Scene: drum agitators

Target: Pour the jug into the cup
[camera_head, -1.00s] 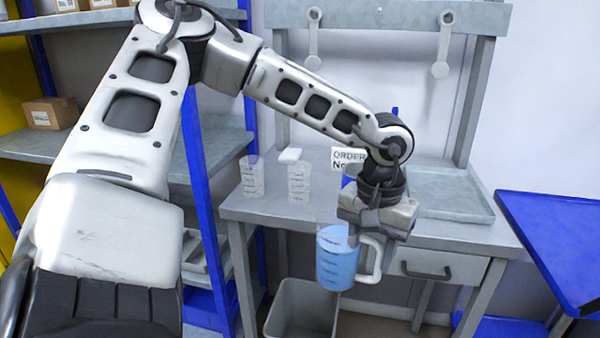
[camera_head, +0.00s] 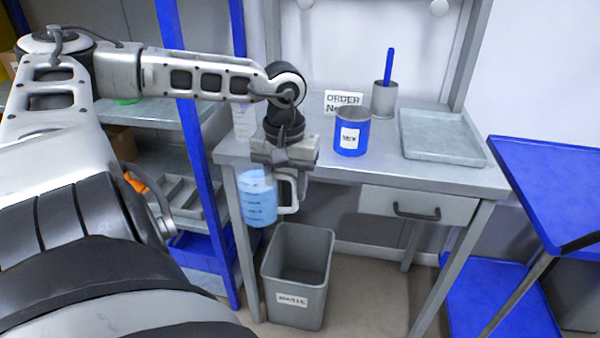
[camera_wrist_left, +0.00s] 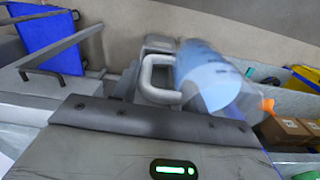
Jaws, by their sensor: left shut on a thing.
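My left gripper (camera_head: 287,172) is shut on the handle of the jug (camera_head: 257,200), a clear vessel with marks and blue liquid in it. The jug hangs about upright in front of the table's left front corner, below the tabletop level in the picture. The left wrist view shows the jug (camera_wrist_left: 212,82) and its pale handle at the jaws, with the jug blurred. A blue cup (camera_head: 351,135) with a white label stands upright on the table, right of and beyond the gripper. The jug is apart from it. My right gripper is out of view.
A grey waste bin (camera_head: 299,275) stands on the floor below the jug. A clear beaker (camera_head: 245,122) is partly hidden behind my arm. A grey pot (camera_head: 384,98) with a blue stick, an order sign (camera_head: 343,101) and a grey tray (camera_head: 442,134) are on the table.

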